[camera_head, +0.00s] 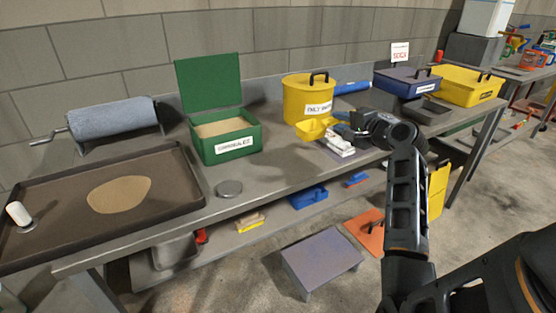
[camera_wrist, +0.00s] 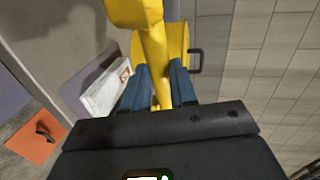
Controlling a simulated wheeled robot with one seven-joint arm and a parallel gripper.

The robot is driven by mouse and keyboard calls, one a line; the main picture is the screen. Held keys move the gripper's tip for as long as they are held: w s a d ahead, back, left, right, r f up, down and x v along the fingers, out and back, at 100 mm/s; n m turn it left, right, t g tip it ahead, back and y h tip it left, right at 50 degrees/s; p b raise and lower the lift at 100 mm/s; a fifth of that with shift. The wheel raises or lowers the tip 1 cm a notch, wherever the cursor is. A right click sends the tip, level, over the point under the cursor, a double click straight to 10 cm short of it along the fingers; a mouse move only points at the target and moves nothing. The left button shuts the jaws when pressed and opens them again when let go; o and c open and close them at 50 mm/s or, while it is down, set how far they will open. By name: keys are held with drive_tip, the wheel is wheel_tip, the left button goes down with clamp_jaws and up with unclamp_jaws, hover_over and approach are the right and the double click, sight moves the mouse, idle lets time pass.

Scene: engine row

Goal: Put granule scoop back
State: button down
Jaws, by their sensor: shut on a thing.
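My gripper (camera_head: 343,127) is shut on the handle of the yellow granule scoop (camera_head: 312,130), just in front of the lidded yellow bin (camera_head: 306,98). In the wrist view the scoop's handle (camera_wrist: 157,70) runs between the blue fingers of my gripper (camera_wrist: 160,88), and its pan reaches the top edge. The yellow bin (camera_wrist: 176,48) shows behind the handle there. I cannot tell whether the scoop touches the bench or the bin. The green granule box (camera_head: 230,148) stands open left of the scoop, with pale granules inside.
A stack of white packs (camera_head: 338,146) lies right by my gripper. A dark tray (camera_head: 65,232) with a tan patch fills the left of the bench. A grey round lid (camera_head: 229,188) lies near the front edge. A blue box (camera_head: 402,84) and a yellow box (camera_head: 468,88) stand right.

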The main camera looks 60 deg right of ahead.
drive_tip(key=shift+w, duration=0.2)
hover_over(299, 168)
wheel_tip(299, 168, down, 6)
drive_tip(key=shift+s+d+f+p, duration=0.15)
drive_tip(key=shift+f+p, duration=0.1)
drive_tip(key=shift+p, duration=0.2)
drive_tip(key=shift+f, duration=0.2)
drive_tip(key=shift+a+f+b, duration=0.2)
drive_tip(key=shift+f+b, duration=0.1)
drive_tip(key=shift+f, duration=1.65)
drive_tip(key=shift+f, duration=0.1)
drive_tip(key=c, duration=1.4)
unclamp_jaws()
drive_tip(key=shift+o, duration=1.1)
